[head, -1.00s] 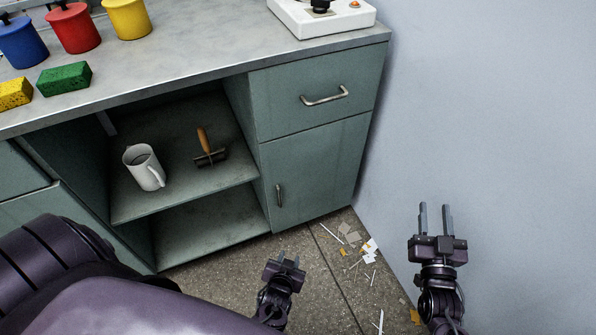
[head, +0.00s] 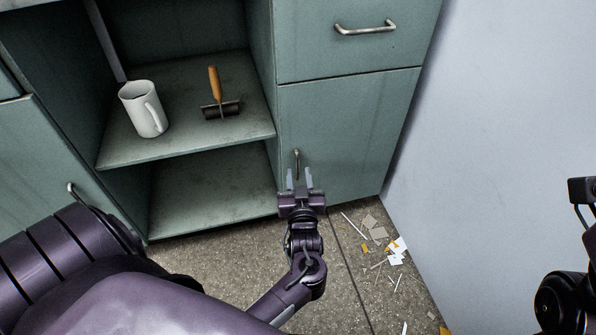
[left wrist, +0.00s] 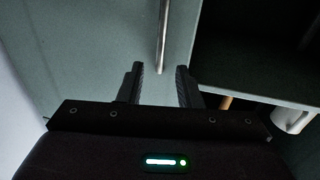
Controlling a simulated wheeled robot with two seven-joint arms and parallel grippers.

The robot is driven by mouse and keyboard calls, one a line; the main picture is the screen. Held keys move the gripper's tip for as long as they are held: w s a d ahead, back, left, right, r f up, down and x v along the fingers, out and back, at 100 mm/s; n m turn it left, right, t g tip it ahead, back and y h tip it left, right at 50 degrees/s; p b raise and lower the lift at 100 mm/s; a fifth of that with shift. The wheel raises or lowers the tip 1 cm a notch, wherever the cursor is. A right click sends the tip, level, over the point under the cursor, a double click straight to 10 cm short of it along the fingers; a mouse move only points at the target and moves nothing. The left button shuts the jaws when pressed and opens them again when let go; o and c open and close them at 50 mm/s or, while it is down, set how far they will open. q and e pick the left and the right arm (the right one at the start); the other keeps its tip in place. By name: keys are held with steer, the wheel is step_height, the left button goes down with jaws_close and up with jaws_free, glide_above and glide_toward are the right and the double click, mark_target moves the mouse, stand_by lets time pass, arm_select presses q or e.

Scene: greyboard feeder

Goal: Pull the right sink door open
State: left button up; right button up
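The right sink door (head: 345,135) is a green-grey cabinet door below a drawer, and it is shut. Its small metal bar handle (head: 297,160) is upright near the door's left edge. My left gripper (head: 300,180) is open in front of the handle, with its lower end partly hidden. In the left wrist view the handle (left wrist: 163,40) runs down toward the gap between the open fingers (left wrist: 158,82), which hold nothing. My right gripper (head: 581,191) is cut off at the right edge, and its fingertips do not show.
Left of the door is an open shelf (head: 185,150) with a white mug (head: 144,110) and a wooden-handled tool (head: 215,85). The drawer above has a bar handle (head: 365,28). A wall (head: 490,130) stands close on the right. Scraps (head: 375,235) litter the floor.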

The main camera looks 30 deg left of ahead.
mark_target(298, 162)
arm_select(q)
steer(key=shift+b+x, duration=0.5)
steer(key=shift+x, duration=1.2)
steer(key=shift+c, duration=0.2)
jaws_close()
